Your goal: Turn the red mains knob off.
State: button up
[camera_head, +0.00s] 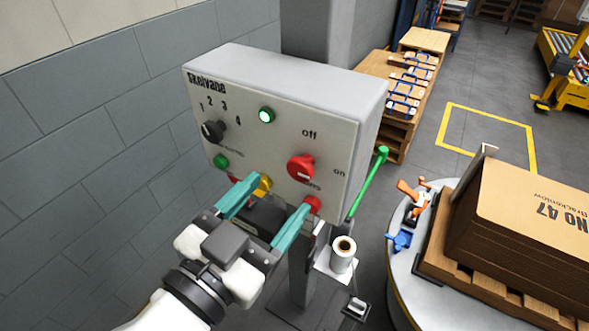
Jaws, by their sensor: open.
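The red mains knob (300,167) is on the front of the grey control box (345,122), right of centre. Its white mark points toward the right, near the "on" label, with "off" printed above it. My gripper (275,196) is open, with two teal fingers in front of the lower part of the panel. The fingers are below and left of the knob and do not enclose it. A yellow part (263,186) shows between the fingertips. A small red button (313,204) is by the right fingertip; contact cannot be told.
The panel also has a black selector knob (212,131), a lit lamp (266,115) and a green button (221,161). A green lever (367,184) stands at the box's right side. A tape roll (342,254) is below; stacked cardboard (530,215) is at right.

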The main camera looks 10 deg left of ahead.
aim_at(297, 174)
jog(key=p+x, duration=0.1)
jog(key=x, duration=0.5)
jog(key=c, duration=1.1)
